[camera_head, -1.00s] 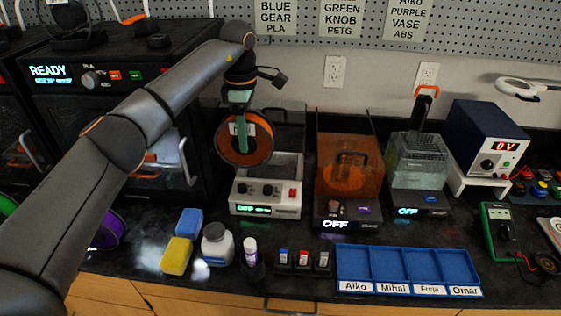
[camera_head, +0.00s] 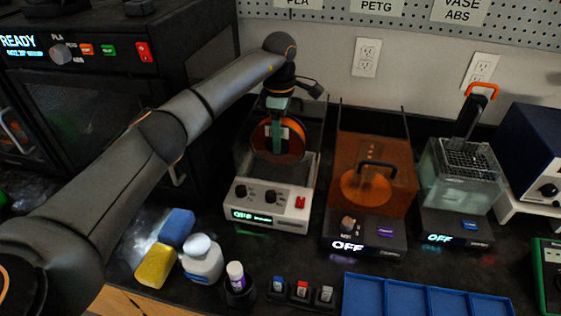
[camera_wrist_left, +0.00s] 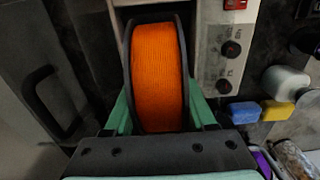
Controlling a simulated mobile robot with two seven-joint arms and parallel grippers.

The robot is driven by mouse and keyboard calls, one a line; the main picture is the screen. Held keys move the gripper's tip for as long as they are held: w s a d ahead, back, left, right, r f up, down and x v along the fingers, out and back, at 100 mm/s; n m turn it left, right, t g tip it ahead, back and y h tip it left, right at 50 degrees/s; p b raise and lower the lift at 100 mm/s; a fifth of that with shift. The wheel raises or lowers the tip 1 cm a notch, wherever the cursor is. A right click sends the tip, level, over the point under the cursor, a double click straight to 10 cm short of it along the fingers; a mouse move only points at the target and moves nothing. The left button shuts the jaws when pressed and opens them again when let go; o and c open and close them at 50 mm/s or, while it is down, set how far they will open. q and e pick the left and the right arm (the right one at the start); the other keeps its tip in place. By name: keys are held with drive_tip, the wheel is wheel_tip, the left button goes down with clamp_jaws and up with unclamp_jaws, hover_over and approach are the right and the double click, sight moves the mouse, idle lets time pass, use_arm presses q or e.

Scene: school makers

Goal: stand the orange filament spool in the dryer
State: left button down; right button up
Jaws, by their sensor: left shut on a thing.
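The orange filament spool (camera_head: 291,146) with dark rims is upright in my left gripper (camera_head: 277,125), whose green fingers are shut on it. The left wrist view shows the orange winding (camera_wrist_left: 158,75) between the green fingers (camera_wrist_left: 160,112). The dryer (camera_head: 268,205) is a white box with two knobs, a red switch and a lit green display. The spool is low at the dryer's open bay, behind its front panel and between clear side walls. Its lower edge is hidden, so I cannot tell whether it touches the bottom. The dryer's panel also shows in the wrist view (camera_wrist_left: 212,70).
An orange-tinted box (camera_head: 400,185) reading OFF stands right of the dryer, then a clear tank (camera_head: 455,180). A dark printer (camera_head: 110,100) stands left. A yellow block (camera_head: 156,266), blue block (camera_head: 177,226), white bottle (camera_head: 202,262) and blue tray (camera_head: 405,298) are in front.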

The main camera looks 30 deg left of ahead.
use_arm(q)
drive_tip(key=shift+w+f, duration=0.1)
drive_tip(key=shift+f, duration=2.8)
drive_tip(key=shift+f, duration=0.15)
drive_tip(key=shift+c, duration=1.1)
unclamp_jaws()
wheel_tip(320, 180, up, 12)
drive_tip(key=shift+r, duration=0.15)
